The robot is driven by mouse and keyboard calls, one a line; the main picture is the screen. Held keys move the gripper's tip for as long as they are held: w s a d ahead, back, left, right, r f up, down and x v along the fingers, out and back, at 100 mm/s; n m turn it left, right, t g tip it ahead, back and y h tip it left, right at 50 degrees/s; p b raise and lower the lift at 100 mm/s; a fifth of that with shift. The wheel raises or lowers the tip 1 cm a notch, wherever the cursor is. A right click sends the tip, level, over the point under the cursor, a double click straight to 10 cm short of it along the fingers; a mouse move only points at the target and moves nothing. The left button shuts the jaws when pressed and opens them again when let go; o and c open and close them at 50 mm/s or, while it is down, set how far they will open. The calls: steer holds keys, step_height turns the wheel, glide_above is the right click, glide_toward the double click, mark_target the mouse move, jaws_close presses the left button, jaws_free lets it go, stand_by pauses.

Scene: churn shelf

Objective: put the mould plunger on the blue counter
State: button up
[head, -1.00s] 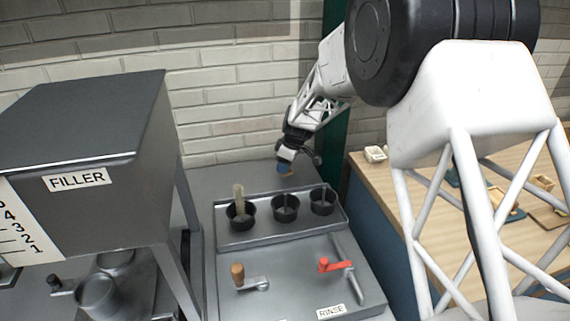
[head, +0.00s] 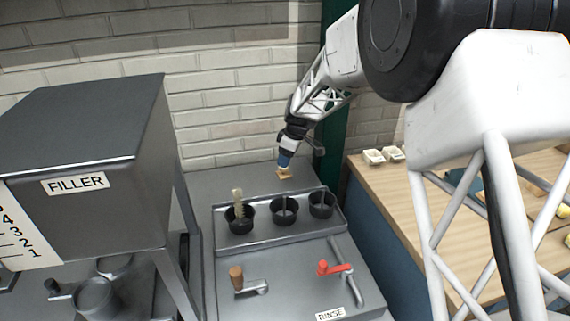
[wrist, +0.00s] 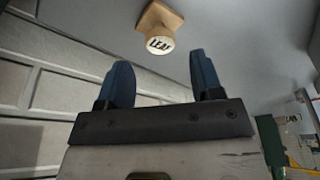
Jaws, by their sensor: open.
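The mould plunger (head: 285,173) is a small pale wooden piece on the grey steel surface by the brick wall, behind the row of black cups. In the wrist view the plunger (wrist: 160,28) shows a squarish wooden base and a round end with dark lettering, perhaps "LEAF". My gripper (head: 285,161) is close to it, pointing down. In the wrist view my gripper (wrist: 163,70) has its two blue fingers apart with nothing between them; the plunger is beyond the tips. The blue counter (head: 372,178) at the right has a blue side and a wooden top.
A rinse station (head: 285,270) with black cups, a brush and handles stands in front of the plunger. The filler (head: 90,150) stands at left. A dark green post (head: 335,150) rises between the steel surface and counter. Small cream blocks (head: 374,157) sit on the counter.

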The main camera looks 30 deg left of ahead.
mark_target(290, 174)
steer(key=shift+v, duration=1.35)
steer(key=s+d+r+m+t, duration=0.1)
steer(key=s+d+r+m, duration=0.3)
steer(key=d, duration=0.8)
steer(key=s+d+r+m+h, duration=0.1)
steer(key=s+d+r+m, duration=0.1)
steer(key=d+r, duration=0.8)
steer(key=s+d+r+m+t, duration=0.1)
steer(key=s+d+r+m, duration=0.15)
steer(key=d, duration=1.25)
steer(key=s+d+f+m+t+h, duration=0.1)
steer(key=s+d+m, duration=1.1)
steer(key=s+d, duration=1.3)
steer(key=s+f+h, duration=0.1)
steer(key=s, duration=0.2)
steer(key=shift+s, duration=0.3)
